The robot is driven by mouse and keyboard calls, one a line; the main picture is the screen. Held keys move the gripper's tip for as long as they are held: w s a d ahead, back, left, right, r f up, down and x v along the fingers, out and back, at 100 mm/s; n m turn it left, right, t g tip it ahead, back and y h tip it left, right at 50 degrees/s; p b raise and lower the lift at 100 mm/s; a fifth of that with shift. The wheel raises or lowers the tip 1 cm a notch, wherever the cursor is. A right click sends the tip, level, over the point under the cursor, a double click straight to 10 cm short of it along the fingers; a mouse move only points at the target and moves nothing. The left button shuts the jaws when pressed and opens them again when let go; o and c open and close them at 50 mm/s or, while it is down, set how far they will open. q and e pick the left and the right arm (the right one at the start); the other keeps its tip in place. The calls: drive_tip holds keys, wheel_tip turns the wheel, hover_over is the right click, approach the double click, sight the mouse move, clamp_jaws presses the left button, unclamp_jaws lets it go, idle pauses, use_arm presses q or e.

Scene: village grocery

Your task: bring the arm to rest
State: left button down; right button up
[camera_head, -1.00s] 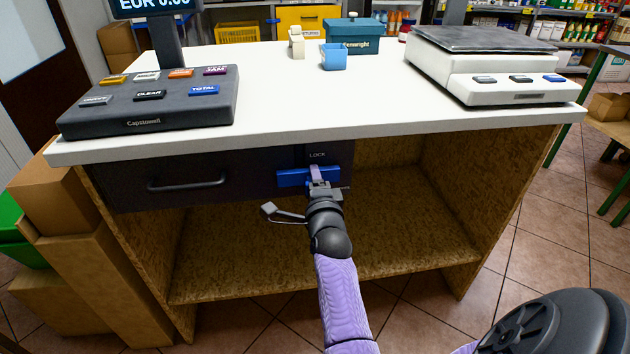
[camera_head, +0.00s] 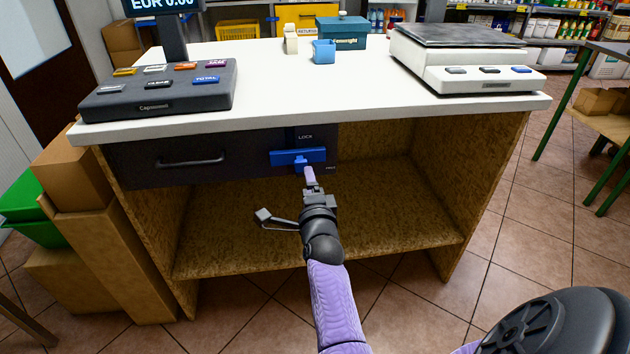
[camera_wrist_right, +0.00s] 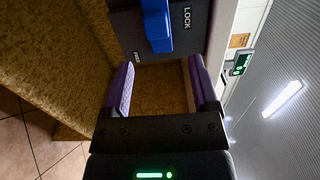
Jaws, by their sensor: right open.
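My right gripper (camera_head: 309,177) is in front of the dark drawer unit under the counter, just below the blue lock lever (camera_head: 298,157). In the right wrist view its two purple fingers (camera_wrist_right: 158,88) stand apart with nothing between them. The blue lever (camera_wrist_right: 157,25) lies beyond the fingertips, apart from them, beside the word LOCK. In the head view the lever is roughly level across the lock panel. My left gripper is not in view.
The drawer (camera_head: 165,160) is closed. Cardboard boxes (camera_head: 95,250) stand at the left. The shelf space below is empty.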

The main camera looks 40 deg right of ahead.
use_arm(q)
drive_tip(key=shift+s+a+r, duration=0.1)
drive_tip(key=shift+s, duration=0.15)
use_arm(e)
drive_tip(key=shift+f, duration=0.15)
drive_tip(key=s+a+f+n+g+y+p, duration=0.1)
drive_tip(key=s+a+f+n+y+p, duration=0.1)
drive_tip(key=a+f+n+y, duration=0.25)
drive_tip(key=s+a+f+n+g+y+p, duration=0.1)
drive_tip(key=s+a+f+n+g+p, duration=0.15)
drive_tip(key=f+n, duration=0.35)
drive_tip(key=s+a+f+n+g+y+p, duration=0.1)
drive_tip(key=s+a+f+n+g+p, duration=0.15)
drive_tip(key=s+f, duration=0.4)
drive_tip(key=s+a+f+n+g+y+p, duration=0.1)
drive_tip(key=s+a+f+n+y, duration=0.1)
drive_tip(key=s+a+f+n, duration=0.45)
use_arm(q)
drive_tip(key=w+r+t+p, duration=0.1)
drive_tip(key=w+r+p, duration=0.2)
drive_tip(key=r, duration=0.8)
use_arm(e)
drive_tip(key=s+d+f+n+g, duration=0.1)
drive_tip(key=s+n+g, duration=0.3)
drive_tip(key=s, duration=1.2)
drive_tip(key=s+d+f+n+g, duration=0.1)
drive_tip(key=s+n+g, duration=0.3)
drive_tip(key=s, duration=1.2)
drive_tip(key=shift+s+g, duration=0.3)
